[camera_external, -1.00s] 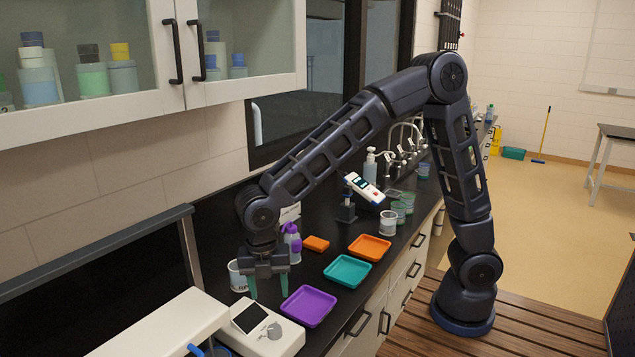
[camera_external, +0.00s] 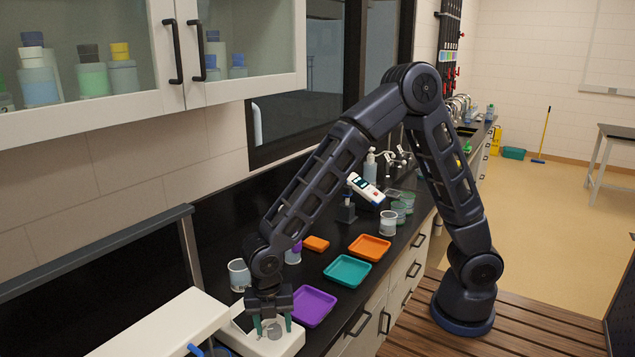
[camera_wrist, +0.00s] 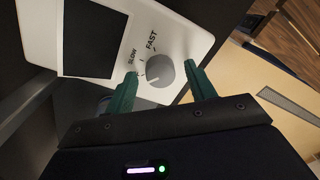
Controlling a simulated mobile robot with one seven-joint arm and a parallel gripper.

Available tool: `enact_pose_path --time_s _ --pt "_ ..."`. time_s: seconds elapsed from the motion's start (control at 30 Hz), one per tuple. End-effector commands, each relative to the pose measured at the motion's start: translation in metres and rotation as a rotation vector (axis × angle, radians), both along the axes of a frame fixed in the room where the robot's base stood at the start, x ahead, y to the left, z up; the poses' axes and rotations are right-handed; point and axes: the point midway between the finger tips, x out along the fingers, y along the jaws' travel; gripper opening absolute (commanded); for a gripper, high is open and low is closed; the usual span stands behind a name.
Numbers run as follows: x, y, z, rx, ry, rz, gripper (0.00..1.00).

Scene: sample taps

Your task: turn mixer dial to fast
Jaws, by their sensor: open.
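The mixer (camera_external: 285,345) is a white unit at the bottom of the external view, with a dark screen (camera_wrist: 95,40). Its grey round dial (camera_wrist: 157,72) shows in the wrist view, with the printed words SLOW and FAST beside it. My gripper (camera_external: 273,328) is over the mixer's front, pointing down. In the wrist view its green fingers (camera_wrist: 160,85) are open on either side of the dial. I cannot tell whether either finger touches it. In the external view the fingers partly cover the dial.
Purple (camera_external: 313,306), teal (camera_external: 347,270) and orange (camera_external: 370,248) trays lie on the black counter to the right. A beaker (camera_external: 239,275) and a purple-topped bottle (camera_external: 293,253) stand behind my gripper. A white arm-like housing (camera_external: 165,328) is left of the mixer panel.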

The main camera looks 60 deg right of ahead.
Motion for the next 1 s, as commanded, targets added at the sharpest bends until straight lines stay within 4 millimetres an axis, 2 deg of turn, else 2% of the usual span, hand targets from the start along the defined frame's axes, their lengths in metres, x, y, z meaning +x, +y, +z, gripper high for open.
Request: enact_pose_path --time_s 0.27,0.37,0.5,0.53,0.77,1.0 --pt "-0.0001 -0.0001 -0.0016 0.000 0.000 -0.001 0.55" --pt "0.0000 -0.0001 -0.0015 0.000 0.000 -0.001 0.39" --pt "0.0001 -0.0001 -0.0014 0.000 0.000 -0.001 0.12" --pt "0.0001 -0.0001 -0.0014 0.000 0.000 -0.001 0.10" --pt "0.0001 -0.0001 -0.0013 0.000 0.000 -0.018 0.10" --pt "0.0001 -0.0003 -0.0012 0.000 0.000 -0.119 0.10"
